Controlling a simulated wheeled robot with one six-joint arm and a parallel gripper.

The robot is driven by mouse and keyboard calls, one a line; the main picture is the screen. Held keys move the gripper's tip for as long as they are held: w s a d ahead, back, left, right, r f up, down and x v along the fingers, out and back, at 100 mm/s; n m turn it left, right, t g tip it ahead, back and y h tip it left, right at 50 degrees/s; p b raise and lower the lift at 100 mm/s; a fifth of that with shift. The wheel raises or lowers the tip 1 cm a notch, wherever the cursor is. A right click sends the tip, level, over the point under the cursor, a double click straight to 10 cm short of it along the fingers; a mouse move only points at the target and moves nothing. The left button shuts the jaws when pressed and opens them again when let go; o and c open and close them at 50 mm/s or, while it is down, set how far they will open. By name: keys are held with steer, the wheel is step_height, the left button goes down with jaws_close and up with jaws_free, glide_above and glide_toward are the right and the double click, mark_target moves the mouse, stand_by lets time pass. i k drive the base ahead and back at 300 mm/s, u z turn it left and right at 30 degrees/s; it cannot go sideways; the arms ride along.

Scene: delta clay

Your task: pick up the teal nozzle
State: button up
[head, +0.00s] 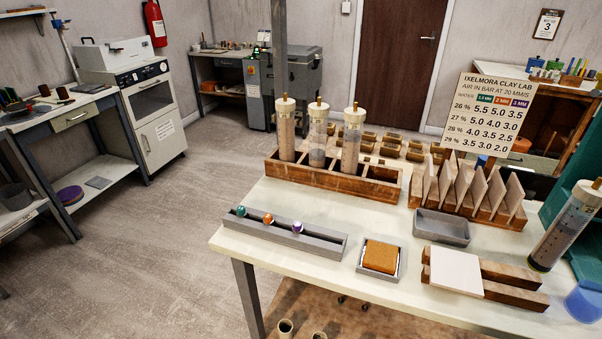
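The teal nozzle (241,211) is small and sits at the left end of a long grey rack (318,245) on the pale table. An orange nozzle (268,219) and a purple nozzle (297,227) stand to its right in the same rack, with gaps between them. The nozzles are too small here to show much detail. My gripper is not in view.
Behind the rack, a wooden crate (285,176) holds three tall clear cartridges. To the right are an orange sponge in a tray (364,267), a grey dish (441,227), slotted wooden boards and a white tile (455,271). Floor left of the table is clear.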

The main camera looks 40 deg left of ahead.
mark_target(242, 212)
steer(key=u, duration=0.3)
steer(key=i, duration=1.05)
steer(key=u, duration=3.05)
